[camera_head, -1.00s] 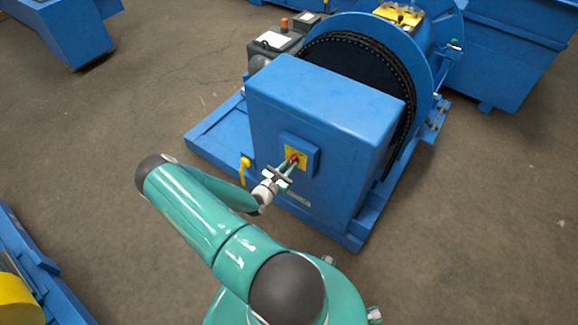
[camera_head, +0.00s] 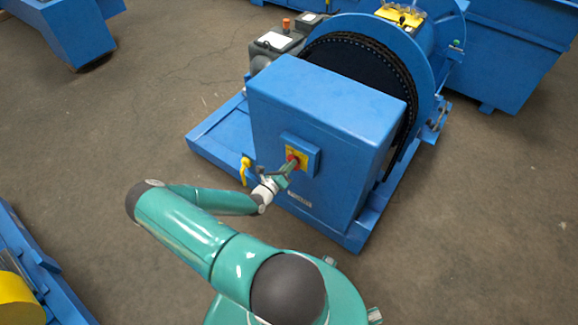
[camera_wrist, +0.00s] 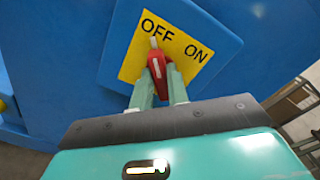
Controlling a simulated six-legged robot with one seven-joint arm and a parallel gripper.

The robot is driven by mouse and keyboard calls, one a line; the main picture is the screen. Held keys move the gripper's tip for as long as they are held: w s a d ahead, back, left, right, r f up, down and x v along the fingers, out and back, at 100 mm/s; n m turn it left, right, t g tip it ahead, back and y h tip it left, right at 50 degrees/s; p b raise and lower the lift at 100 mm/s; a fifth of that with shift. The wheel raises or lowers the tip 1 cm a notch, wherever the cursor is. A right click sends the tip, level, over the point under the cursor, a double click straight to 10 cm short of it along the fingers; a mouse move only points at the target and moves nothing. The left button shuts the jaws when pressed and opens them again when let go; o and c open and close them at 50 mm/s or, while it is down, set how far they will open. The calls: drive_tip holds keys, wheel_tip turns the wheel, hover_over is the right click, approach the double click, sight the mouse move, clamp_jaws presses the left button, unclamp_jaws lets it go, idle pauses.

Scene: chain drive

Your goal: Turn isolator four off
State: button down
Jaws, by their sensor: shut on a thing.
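The isolator is a red handle (camera_wrist: 157,66) on a yellow plate (camera_wrist: 184,62) marked OFF and ON, set on a blue box. In the wrist view the handle's white tip points at the word OFF, with ON off to the right. My gripper (camera_wrist: 160,80) is shut on the red handle, one finger on each side. In the head view my gripper (camera_head: 287,169) reaches the yellow plate (camera_head: 292,157) on the front of the blue housing (camera_head: 325,125). The number on the label plate (camera_head: 299,198) is too small to read.
A yellow lever (camera_head: 245,170) sticks out at the housing's left edge, close to my wrist. A chain wheel (camera_head: 375,75) and a grey motor (camera_head: 275,45) stand behind. Other blue machines stand around. The concrete floor (camera_head: 480,210) to the right is clear.

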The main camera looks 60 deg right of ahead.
drive_tip(key=shift+n, duration=0.4)
drive_tip(key=c, duration=1.4)
unclamp_jaws()
drive_tip(key=shift+o, duration=0.2)
drive_tip(key=w+a, duration=0.2)
drive_tip(key=a, duration=1.1)
drive_tip(key=shift+a, duration=0.35)
drive_tip(key=shift+w, duration=0.15)
